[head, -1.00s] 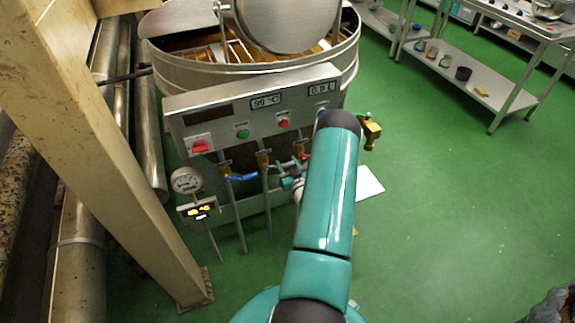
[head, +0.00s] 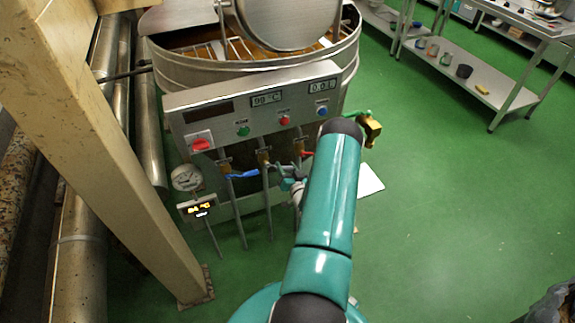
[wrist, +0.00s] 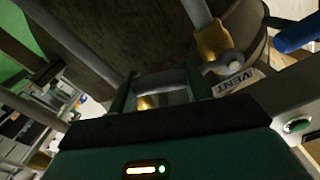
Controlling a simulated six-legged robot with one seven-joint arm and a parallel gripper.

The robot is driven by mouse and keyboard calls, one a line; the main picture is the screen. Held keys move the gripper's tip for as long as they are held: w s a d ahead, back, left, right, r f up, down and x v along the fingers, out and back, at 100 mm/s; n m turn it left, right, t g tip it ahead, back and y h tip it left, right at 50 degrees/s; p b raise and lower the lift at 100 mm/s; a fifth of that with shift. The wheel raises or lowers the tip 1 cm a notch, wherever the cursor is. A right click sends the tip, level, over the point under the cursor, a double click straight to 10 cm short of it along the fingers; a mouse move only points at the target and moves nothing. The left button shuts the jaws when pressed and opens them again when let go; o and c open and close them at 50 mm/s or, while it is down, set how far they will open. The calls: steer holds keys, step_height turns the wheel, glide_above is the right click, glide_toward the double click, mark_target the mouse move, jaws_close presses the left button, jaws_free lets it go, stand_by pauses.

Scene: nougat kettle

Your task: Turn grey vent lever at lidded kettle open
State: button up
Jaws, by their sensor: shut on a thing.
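The lidded kettle (head: 255,72) is a wide metal vessel at the top of the head view, its round lid (head: 285,20) tilted up. Below its panel hang pipes with brass valves and small levers. My gripper (head: 287,183) is at the middle valve (head: 263,156), partly hidden by my arm. In the wrist view my gripper (wrist: 160,88) has its two green fingers around a grey piece (wrist: 165,80), which appears to be the grey vent lever. A VENT label (wrist: 236,82) is close by, beside a brass valve (wrist: 212,42). The lever's exact angle is unclear.
A blue lever (head: 242,175) is left of my gripper and a red lever (head: 306,153) is right of it. A gauge (head: 186,177) stands at the left, near a beige post (head: 130,150). Steel shelving (head: 470,75) is far right. Green floor between is clear.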

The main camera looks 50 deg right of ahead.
steer(key=shift+w+a+f+m, duration=0.6)
steer(key=shift+a+f+m, duration=0.35)
steer(key=shift+m, duration=1.25)
steer(key=shift+w+a+f+m, duration=0.65)
steer(key=shift+a+m, duration=0.5)
steer(key=shift+m, duration=1.05)
steer(key=shift+w+a+f+m, duration=0.5)
steer(key=shift+a+f+m, duration=0.5)
steer(key=shift+m, duration=1.2)
steer(key=shift+a+r, duration=0.1)
steer(key=o, duration=1.4)
steer(key=v, duration=1.3)
steer(key=shift+s+a, duration=0.15)
steer(key=shift+s, duration=0.15)
